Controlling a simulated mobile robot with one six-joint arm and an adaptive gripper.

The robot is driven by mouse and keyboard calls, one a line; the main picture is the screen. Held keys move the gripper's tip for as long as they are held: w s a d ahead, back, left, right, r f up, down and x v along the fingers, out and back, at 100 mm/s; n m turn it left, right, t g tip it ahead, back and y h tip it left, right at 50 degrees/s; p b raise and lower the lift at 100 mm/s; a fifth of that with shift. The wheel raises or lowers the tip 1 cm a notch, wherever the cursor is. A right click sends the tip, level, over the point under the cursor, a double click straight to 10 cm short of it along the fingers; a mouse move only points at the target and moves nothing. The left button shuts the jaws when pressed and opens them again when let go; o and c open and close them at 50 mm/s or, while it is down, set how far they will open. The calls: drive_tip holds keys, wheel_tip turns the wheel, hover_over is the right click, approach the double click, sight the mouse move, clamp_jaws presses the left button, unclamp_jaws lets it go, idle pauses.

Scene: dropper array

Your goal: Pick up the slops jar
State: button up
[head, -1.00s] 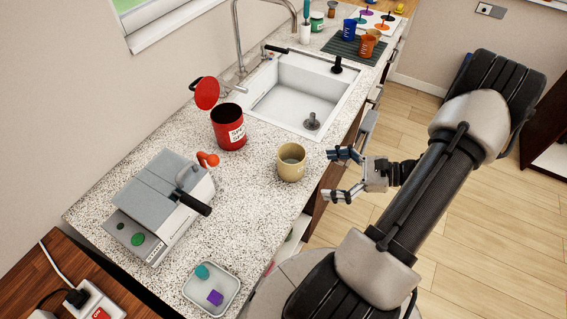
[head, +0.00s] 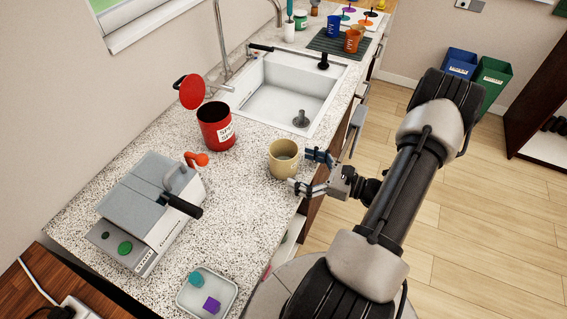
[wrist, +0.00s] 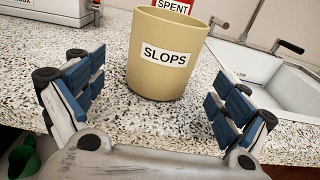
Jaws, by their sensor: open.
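The slops jar is a tan, open-topped cylinder (head: 283,160) standing upright on the speckled counter near its front edge. In the wrist view the jar (wrist: 163,75) faces me with its SLOPS label showing. My gripper (head: 306,172) is open at the jar's right side in the head view. In the wrist view the blue-padded fingers of my gripper (wrist: 155,100) are spread wide to either side, with the jar ahead between them. I see no finger touching the jar; the gap to it is small.
A red canister (head: 216,128) labelled SPENT stands behind the jar, its red lid raised. A sink (head: 270,95) lies beyond. A grey appliance with a black handle (head: 150,205) is at left, and a small tray (head: 181,299) with teal and purple pieces is at the front. Counter around the jar is clear.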

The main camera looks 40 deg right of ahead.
sight(284, 162)
drive_tip(key=shift+b+x, duration=0.8)
drive_tip(key=shift+x, duration=2)
drive_tip(key=shift+d+r, duration=0.1)
drive_tip(key=shift+r, duration=0.05)
drive_tip(key=c, duration=1.3)
